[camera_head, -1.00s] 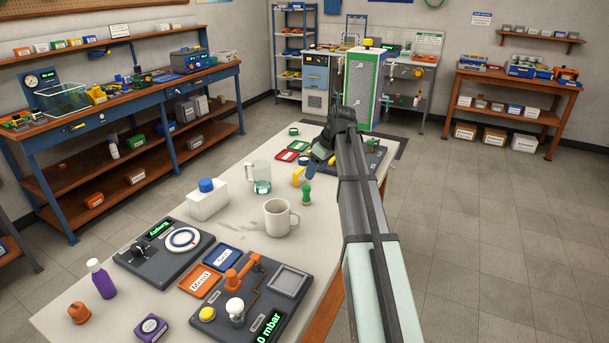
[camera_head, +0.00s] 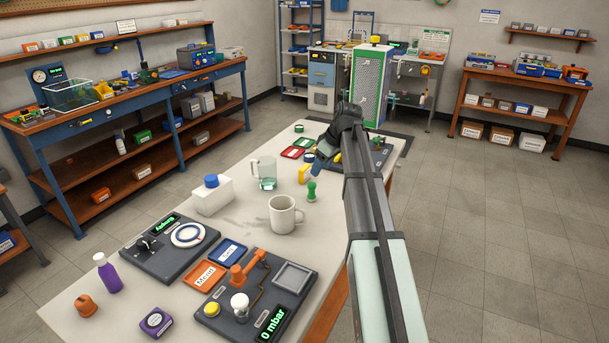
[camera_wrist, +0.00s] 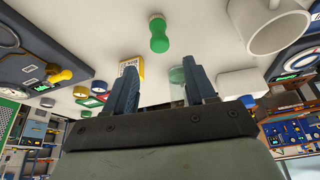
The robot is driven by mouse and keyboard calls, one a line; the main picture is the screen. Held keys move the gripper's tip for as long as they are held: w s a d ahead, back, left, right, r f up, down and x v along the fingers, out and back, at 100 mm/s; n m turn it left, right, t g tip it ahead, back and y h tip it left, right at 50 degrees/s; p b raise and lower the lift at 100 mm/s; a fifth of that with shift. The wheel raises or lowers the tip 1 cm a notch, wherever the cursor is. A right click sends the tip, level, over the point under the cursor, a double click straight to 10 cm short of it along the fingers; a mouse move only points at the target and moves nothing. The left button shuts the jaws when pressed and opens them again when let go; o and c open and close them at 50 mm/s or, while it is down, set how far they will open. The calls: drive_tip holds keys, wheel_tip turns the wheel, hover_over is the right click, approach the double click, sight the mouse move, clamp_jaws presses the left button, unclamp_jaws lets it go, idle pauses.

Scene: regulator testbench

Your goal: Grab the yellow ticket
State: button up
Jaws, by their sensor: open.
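The yellow ticket (camera_head: 304,174) stands on the far part of the white table, beside a green peg-shaped piece. It is small and partly seen in the head view. In the wrist view the ticket (camera_wrist: 131,66) shows as a yellow-edged card with a pale, marked face, partly behind one finger. My gripper (camera_head: 320,167) is above the table, just right of the ticket. In the wrist view my gripper (camera_wrist: 162,88) has its two blue fingers spread, with nothing held between them. The ticket lies beyond the left finger, off the middle of the gap.
The green piece (camera_head: 312,191), a white mug (camera_head: 283,215), a glass mug (camera_head: 265,172) and a white bottle with a blue cap (camera_head: 212,196) stand nearby. Red and green trays (camera_head: 292,153) lie behind the ticket. Dark device panels sit at both table ends.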

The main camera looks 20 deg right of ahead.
drive_tip(key=w+a, duration=0.1)
drive_tip(key=a, duration=0.2)
drive_tip(key=r+m+g+h, duration=0.2)
drive_tip(key=m+g+h, duration=0.15)
drive_tip(key=m, duration=1.25)
hover_over(305, 166)
drive_tip(key=shift+m+y, duration=0.3)
drive_tip(key=shift+y, duration=0.05)
drive_tip(key=f, duration=0.8)
drive_tip(key=shift+s+a+f, duration=0.2)
drive_tip(key=shift+s+f, duration=0.15)
drive_tip(key=shift+s, duration=0.05)
drive_tip(key=shift+w+d+f, duration=0.1)
drive_tip(key=shift+w+f, duration=0.05)
drive_tip(key=shift+f, duration=1.25)
drive_tip(key=shift+w+f, duration=0.1)
drive_tip(key=shift+f, duration=1.3)
drive_tip(key=shift+c, duration=0.4)
